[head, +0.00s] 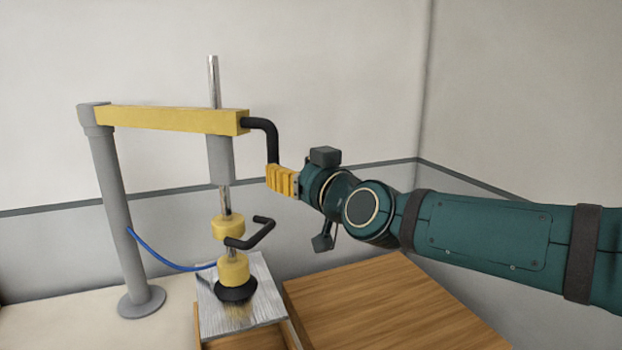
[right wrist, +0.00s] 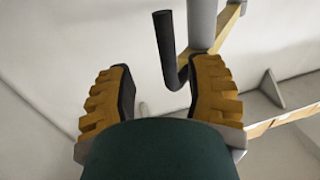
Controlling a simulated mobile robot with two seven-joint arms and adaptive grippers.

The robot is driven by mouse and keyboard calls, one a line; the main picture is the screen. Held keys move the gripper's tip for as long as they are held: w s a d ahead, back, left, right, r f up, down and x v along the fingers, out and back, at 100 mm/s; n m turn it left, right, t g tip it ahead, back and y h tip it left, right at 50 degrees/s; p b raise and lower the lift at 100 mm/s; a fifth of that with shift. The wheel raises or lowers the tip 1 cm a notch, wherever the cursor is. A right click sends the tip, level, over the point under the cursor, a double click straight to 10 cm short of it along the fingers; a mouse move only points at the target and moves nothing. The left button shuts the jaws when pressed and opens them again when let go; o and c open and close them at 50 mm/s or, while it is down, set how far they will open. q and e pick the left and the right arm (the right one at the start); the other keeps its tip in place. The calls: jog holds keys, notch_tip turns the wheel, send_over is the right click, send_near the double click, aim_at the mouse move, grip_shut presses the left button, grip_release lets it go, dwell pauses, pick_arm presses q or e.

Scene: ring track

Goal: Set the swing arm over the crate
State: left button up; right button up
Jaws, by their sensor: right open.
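The swing arm is a yellow beam (head: 165,119) on a grey post (head: 116,210). A black bent handle (head: 266,128) hangs from its right end. My right gripper (head: 272,179) is at the handle's lower end. In the right wrist view the open fingers (right wrist: 162,80) stand either side of the handle (right wrist: 165,45), which is nearer the right finger. A dark suction cup (head: 236,291) under the beam is over a silvery sheet (head: 262,276); I cannot tell whether they touch. A wooden crate (head: 197,325) shows partly below the sheet. My left gripper is not seen.
A brown wooden surface (head: 385,305) is right of the crate, below my right arm. A black crank-shaped handle (head: 252,238) sticks out from the yellow lifting tool (head: 228,226). A blue hose (head: 165,260) hangs between post and tool. Walls stand behind.

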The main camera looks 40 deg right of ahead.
jog(key=shift+s+a, duration=0.2)
jog(key=shift+s, duration=2.5)
